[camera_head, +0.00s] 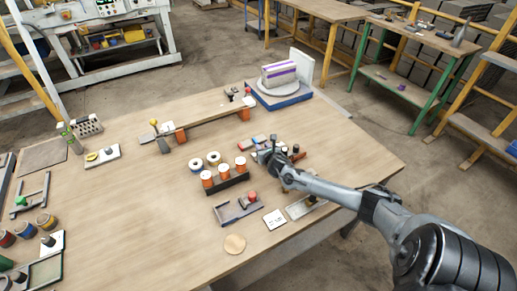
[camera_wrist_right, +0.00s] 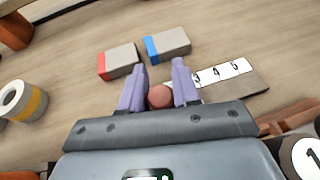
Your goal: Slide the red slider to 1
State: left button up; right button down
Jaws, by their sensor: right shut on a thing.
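My right gripper (camera_head: 272,155) is over the table, right of the middle in the head view. In the right wrist view its two purple fingers (camera_wrist_right: 159,92) are shut on the round red knob (camera_wrist_right: 160,97) of the slider, one finger on each side. A pale number strip (camera_wrist_right: 222,73) extends to the right of the fingers, with 3, 4 and 5 showing. The lower numbers and the rest of the track by the knob are hidden behind my gripper. My left gripper is not in view.
A red-ended block (camera_wrist_right: 122,60) and a blue-ended block (camera_wrist_right: 167,44) lie just beyond the fingers. Several orange-and-white spools in a dark rack (camera_head: 225,180) stand left of my gripper. A bracket with a red knob (camera_head: 252,196) is nearer. The table's front-left middle is clear.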

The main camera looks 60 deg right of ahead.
jog(key=c, duration=0.9)
grip_release()
jog(key=shift+a, duration=0.1)
jog(key=shift+s+a+r+p, duration=0.3)
jog(key=shift+s, duration=0.1)
jog(key=p+v, duration=0.2)
jog(key=v, duration=0.6)
jog(key=shift+f, duration=0.15)
jog(key=shift+v, duration=0.85)
